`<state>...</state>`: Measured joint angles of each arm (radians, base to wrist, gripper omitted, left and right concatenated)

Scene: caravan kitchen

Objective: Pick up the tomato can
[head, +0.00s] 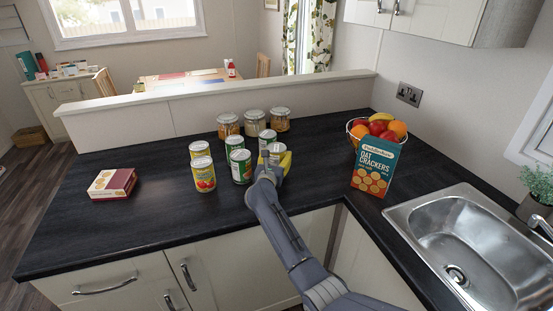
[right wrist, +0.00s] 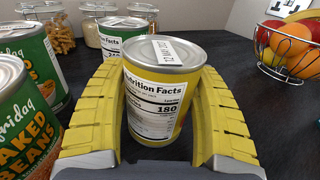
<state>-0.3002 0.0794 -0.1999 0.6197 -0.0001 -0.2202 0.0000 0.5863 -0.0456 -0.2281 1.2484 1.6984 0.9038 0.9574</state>
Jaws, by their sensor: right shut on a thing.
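My right gripper (right wrist: 162,115) is shut around a can with a silver lid (right wrist: 165,52). The can stands upright between the yellow fingers, and its white nutrition panel and yellow label edge face the wrist camera. Its front picture is turned away, so I cannot tell its contents. In the head view this can (head: 276,148) is partly hidden by my gripper; I cannot tell whether it is off the counter. Another can, with a yellow label and red tomatoes (head: 204,178), stands to the left, apart from the gripper. My left gripper is not in view.
Green baked beans cans (head: 241,167) stand close left of the gripper. Glass jars (head: 254,122) are behind. A cracker box (head: 374,168) and fruit basket (head: 378,128) stand to the right, before the sink (head: 455,235). A red-white box (head: 112,184) lies left; the counter around it is clear.

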